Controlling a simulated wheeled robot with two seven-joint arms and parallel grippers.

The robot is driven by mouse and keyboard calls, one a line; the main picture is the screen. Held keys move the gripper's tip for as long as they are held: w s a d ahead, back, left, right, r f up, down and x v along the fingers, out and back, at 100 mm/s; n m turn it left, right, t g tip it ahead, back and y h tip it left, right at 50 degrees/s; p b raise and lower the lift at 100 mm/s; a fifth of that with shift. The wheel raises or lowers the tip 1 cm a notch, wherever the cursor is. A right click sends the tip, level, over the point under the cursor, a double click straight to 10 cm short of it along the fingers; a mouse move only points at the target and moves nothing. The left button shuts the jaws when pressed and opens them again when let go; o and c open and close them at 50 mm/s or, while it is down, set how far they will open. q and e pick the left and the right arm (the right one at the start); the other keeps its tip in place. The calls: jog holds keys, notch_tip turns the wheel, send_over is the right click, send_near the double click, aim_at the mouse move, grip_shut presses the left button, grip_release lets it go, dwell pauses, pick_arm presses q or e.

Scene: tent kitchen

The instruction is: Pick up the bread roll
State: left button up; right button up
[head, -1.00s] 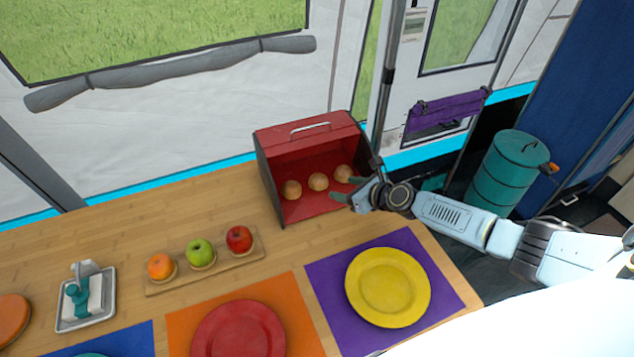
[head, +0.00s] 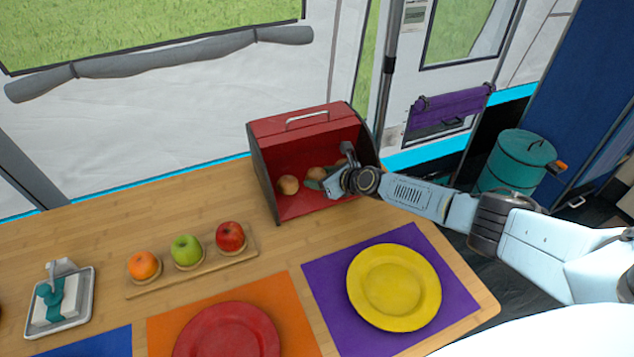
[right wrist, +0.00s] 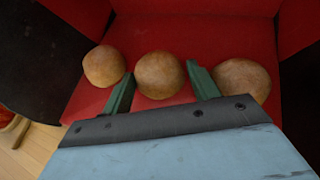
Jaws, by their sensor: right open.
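Three round brown bread rolls lie in a row inside an open red bread box (head: 282,207). The left roll (head: 288,184) shows clearly in the head view; the middle roll (head: 316,173) and the right one are partly hidden by my right gripper (head: 328,180). In the right wrist view, the middle roll (right wrist: 159,75) sits between and just beyond the tips of my right gripper's green fingers (right wrist: 163,85), which are open. The left roll (right wrist: 104,66) is outside the left finger, and the right roll (right wrist: 243,79) is beside the right finger, partly covered. My left gripper is not in view.
In front are a yellow plate (head: 394,287), a red plate (head: 228,335) and a wooden board (head: 193,269) with fruit. A butter dish (head: 60,300) stands at left.

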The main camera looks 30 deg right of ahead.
jog(key=shift+w+d+f, duration=0.1)
jog(key=shift+w+f, duration=0.05)
jog(key=shift+f, duration=0.2)
jog(key=c, duration=0.6)
